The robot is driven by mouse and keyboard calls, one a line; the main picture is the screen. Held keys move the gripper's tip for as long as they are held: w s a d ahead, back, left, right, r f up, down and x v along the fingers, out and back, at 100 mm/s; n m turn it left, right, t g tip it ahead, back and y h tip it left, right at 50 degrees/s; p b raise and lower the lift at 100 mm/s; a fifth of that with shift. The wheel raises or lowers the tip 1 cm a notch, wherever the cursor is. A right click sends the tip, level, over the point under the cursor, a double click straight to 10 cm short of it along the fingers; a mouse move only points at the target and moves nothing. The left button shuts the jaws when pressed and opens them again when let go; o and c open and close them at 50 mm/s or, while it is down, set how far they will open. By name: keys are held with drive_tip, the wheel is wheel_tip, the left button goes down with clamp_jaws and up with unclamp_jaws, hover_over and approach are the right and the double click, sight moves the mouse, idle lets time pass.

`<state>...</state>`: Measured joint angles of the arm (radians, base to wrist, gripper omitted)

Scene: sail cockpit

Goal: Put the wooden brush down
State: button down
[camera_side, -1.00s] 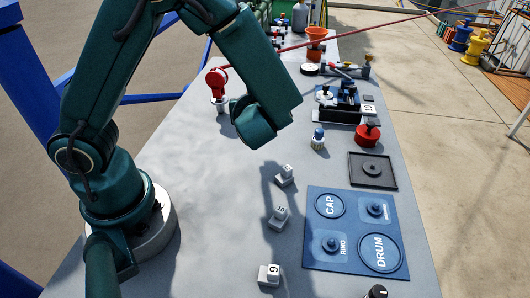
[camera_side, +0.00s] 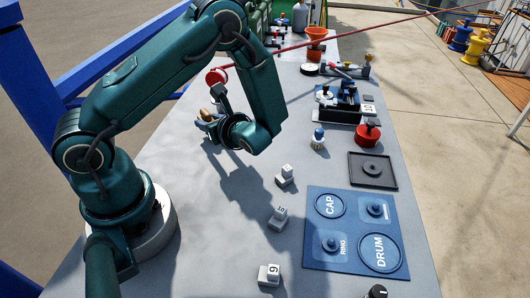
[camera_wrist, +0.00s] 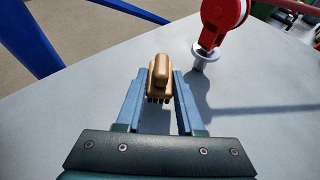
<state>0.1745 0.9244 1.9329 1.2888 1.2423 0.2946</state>
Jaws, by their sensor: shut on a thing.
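The wooden brush (camera_wrist: 160,78) is a small tan block with a raised grip and dark bristles pointing down. It sits between the two blue-grey fingers of my gripper (camera_wrist: 160,88) in the wrist view, and the fingers are shut on it. In the side view the brush (camera_side: 206,113) shows at the tip of my gripper (camera_side: 207,120), near the left edge of the grey table (camera_side: 225,210). I cannot tell whether the bristles touch the table.
A red round-headed part on a pale base (camera_wrist: 205,55) stands close to the right of the brush. Small numbered blocks (camera_side: 279,213) and a blue labelled board (camera_side: 318,262) lie nearer the side camera. Bare table surrounds the gripper otherwise.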

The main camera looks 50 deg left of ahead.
drive_tip(key=shift+f, duration=1.3)
drive_tip(key=shift+f, duration=0.15)
drive_tip(key=c, duration=0.5)
unclamp_jaws()
